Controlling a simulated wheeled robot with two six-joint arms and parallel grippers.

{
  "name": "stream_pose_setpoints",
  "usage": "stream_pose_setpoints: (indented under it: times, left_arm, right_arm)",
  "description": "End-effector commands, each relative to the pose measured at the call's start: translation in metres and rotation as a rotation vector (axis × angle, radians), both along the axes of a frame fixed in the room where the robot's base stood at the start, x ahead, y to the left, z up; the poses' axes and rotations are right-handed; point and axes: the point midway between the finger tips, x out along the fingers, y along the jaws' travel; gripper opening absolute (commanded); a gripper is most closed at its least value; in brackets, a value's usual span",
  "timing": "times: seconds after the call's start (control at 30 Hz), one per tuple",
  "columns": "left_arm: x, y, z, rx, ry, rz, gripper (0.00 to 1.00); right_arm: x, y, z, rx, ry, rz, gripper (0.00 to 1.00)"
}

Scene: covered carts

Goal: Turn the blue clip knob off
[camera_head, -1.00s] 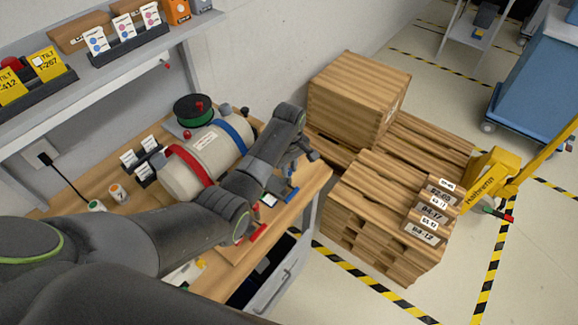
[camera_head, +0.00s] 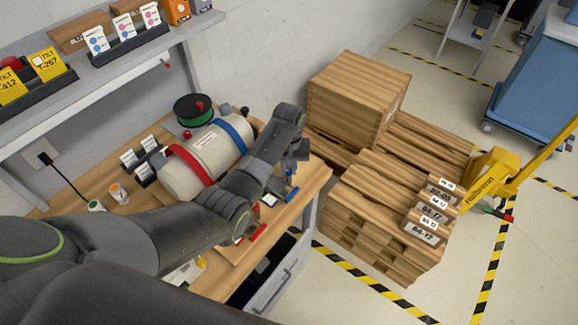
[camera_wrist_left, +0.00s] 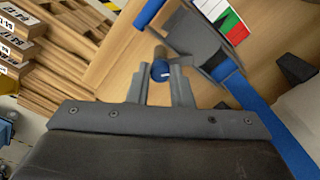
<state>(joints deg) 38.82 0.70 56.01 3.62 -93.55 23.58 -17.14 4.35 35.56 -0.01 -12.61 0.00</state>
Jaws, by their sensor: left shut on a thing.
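My left gripper (camera_head: 290,177) reaches over the bench from the left, pointing down by the bench's right end. In the left wrist view its two fingers (camera_wrist_left: 159,76) stand on either side of a small round blue knob (camera_wrist_left: 161,71) with a short white mark, and it is shut on that knob. A blue bar (camera_head: 292,194) lies just below the gripper in the head view, and a blue bar end (camera_wrist_left: 148,12) shows beyond the knob in the wrist view. The knob is hidden by my gripper in the head view. My right gripper is not in view.
A pale cylinder (camera_head: 205,147) with a red strap (camera_head: 190,164) and a blue strap (camera_head: 231,136) lies on the bench left of my gripper. A red bar (camera_head: 257,235) sits at the bench's front edge. Wooden pallets (camera_head: 385,215) stand to the right.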

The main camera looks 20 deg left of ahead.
Motion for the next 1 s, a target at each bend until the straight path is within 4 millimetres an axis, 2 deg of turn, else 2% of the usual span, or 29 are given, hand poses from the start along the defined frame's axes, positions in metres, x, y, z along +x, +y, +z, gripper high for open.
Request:
stream_pose_setpoints:
  times: [0.6,1.0]
  left_arm:
    - [0.0015,0.0003,0.0010,0.003,-0.004,-0.568,0.00]
    - [0.0016,-0.0002,0.0013,0.002,-0.005,-0.804,0.00]
  right_arm:
    - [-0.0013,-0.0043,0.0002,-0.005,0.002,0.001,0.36]
    - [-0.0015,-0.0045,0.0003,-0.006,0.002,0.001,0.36]
